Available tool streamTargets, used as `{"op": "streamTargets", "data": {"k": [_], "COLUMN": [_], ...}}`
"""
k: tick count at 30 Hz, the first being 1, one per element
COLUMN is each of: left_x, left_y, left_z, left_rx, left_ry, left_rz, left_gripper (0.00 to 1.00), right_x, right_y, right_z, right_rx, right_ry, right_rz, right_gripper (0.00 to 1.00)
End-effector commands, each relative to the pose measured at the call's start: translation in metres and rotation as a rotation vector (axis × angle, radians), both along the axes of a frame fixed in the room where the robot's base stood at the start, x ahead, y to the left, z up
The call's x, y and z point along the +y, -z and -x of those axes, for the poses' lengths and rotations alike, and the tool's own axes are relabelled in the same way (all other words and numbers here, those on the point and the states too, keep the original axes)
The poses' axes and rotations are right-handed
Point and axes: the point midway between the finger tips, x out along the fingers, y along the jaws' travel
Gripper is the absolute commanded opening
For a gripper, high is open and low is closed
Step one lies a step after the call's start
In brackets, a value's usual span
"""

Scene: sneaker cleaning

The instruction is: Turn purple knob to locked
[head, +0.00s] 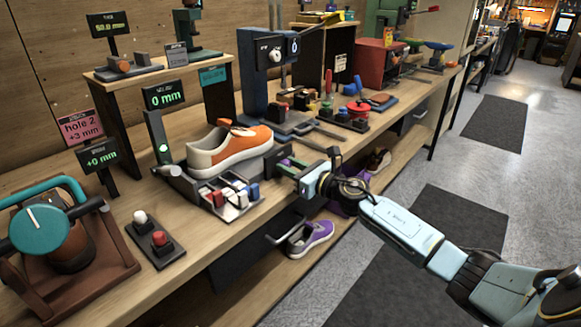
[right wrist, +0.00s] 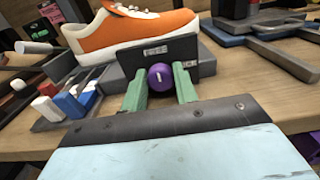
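The purple knob (right wrist: 161,77) sits on the near face of a dark grey block (right wrist: 150,52) at the bench's front edge, beside the orange and white sneaker (right wrist: 135,30). A short white mark on the knob looks close to upright. My right gripper (right wrist: 160,80) has one green finger on each side of the knob, and the knob fills the space between them. In the head view my right gripper (head: 293,168) reaches the bench edge from the right and mostly hides the knob. Any lock label is too small to read. My left gripper is not in view.
A rack of small coloured blocks (head: 226,195) stands left of the gripper. The "0 mm" display (head: 164,95) stands behind the sneaker (head: 235,148). A teal-handled fixture (head: 60,235) and a button box (head: 154,240) are at left.

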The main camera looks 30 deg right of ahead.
Motion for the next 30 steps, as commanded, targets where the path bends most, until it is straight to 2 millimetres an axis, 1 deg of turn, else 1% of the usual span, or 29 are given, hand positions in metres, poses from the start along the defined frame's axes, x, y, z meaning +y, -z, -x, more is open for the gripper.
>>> {"op": "streamTargets", "data": {"k": [1,3,4,14,17,20,30], "left_x": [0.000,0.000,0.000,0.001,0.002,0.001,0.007], "left_y": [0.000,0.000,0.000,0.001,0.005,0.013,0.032], "left_z": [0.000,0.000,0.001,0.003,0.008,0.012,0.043], "left_rx": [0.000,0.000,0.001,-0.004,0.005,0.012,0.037], "left_ry": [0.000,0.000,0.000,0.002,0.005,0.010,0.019], "left_rz": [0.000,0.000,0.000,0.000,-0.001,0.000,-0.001], "left_gripper": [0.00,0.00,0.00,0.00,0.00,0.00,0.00], "right_x": [0.000,0.000,0.000,0.000,0.000,-0.001,-0.002], "right_y": [0.000,0.000,0.000,0.000,-0.001,-0.001,-0.001], "right_z": [0.000,0.000,0.000,0.000,0.000,0.000,0.000], "right_rx": [0.000,0.000,0.000,0.016,0.031,0.050,0.139], "right_ry": [0.000,0.000,0.000,0.000,0.000,0.001,0.000], "right_rz": [0.000,0.000,0.000,-0.053,-0.102,-0.171,-0.472], "right_gripper": [0.17,0.08,0.06,0.06,0.06,0.06,0.06]}}
